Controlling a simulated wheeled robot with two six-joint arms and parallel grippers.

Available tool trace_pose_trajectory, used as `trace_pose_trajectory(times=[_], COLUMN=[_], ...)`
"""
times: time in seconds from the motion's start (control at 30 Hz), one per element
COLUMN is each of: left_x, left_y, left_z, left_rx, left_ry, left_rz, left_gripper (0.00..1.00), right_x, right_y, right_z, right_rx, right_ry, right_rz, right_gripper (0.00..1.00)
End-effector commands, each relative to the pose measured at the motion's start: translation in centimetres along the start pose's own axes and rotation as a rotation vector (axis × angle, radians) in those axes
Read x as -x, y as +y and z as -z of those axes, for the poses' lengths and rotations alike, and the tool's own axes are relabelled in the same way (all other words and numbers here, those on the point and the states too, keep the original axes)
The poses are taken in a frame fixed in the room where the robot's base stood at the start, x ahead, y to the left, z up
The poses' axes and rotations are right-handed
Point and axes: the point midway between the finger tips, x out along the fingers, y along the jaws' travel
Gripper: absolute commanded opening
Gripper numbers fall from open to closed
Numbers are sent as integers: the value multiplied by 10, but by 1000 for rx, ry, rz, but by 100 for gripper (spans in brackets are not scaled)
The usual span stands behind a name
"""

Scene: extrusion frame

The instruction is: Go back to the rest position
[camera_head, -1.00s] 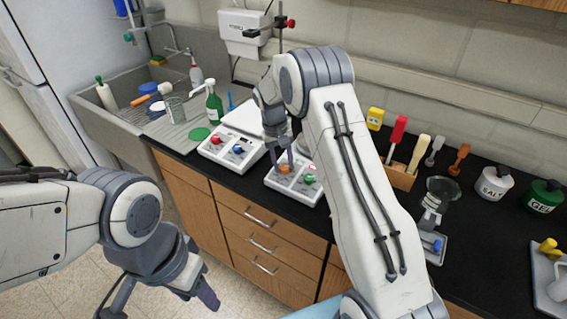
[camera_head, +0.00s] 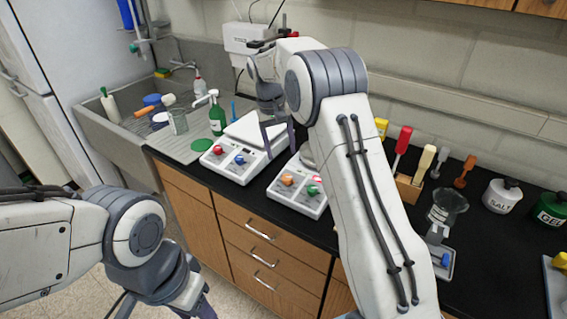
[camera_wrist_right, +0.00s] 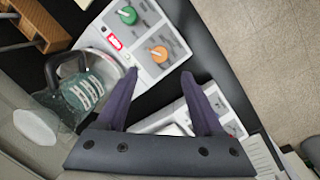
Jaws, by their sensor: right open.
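My right gripper (camera_head: 277,136) is open and empty. In the head view it hangs above the counter, near the gap between two white knobbed devices, its fingers pointing down. In the right wrist view its two dark fingers (camera_wrist_right: 158,74) are spread with nothing between them. The device with orange and green knobs (camera_head: 297,198) is below and to the right of it. This device also shows in the wrist view (camera_wrist_right: 149,28). The device with red and blue knobs (camera_head: 227,165) is to the left. My left gripper (camera_head: 165,308) is at the bottom edge, mostly cut off.
A green spray bottle (camera_head: 217,119) stands left by the grey sink (camera_head: 100,135). On the right, the black counter holds a wooden tool block (camera_head: 409,191), a glass vessel (camera_head: 446,207), a salt jar (camera_head: 502,196) and a green jar (camera_head: 550,208). Drawers (camera_head: 260,232) are below.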

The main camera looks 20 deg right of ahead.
Motion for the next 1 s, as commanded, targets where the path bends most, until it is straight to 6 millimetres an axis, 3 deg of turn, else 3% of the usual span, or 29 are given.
trace_pose_trajectory(times=[0.17,0.53,0.67,0.77,0.83,1.0], left_x=[-1,-1,-1,-1,-2,-2], left_y=[0,0,0,0,0,0], left_z=[0,0,0,0,0,0], left_rx=[0,0,0,0,0,0], left_ry=[0,0,0,0,0,0], left_rz=[0,0,0,0,0,0], left_gripper=[50,50,50,50,50,50], right_x=[9,10,16,30,42,58], right_y=[0,0,-12,-39,-64,-115], right_z=[0,0,-9,-35,-64,-160], right_rx=[0,0,27,97,168,358], right_ry=[0,0,7,23,39,76], right_rz=[0,0,7,25,45,99], right_gripper=[69,69,69,69,69,69])
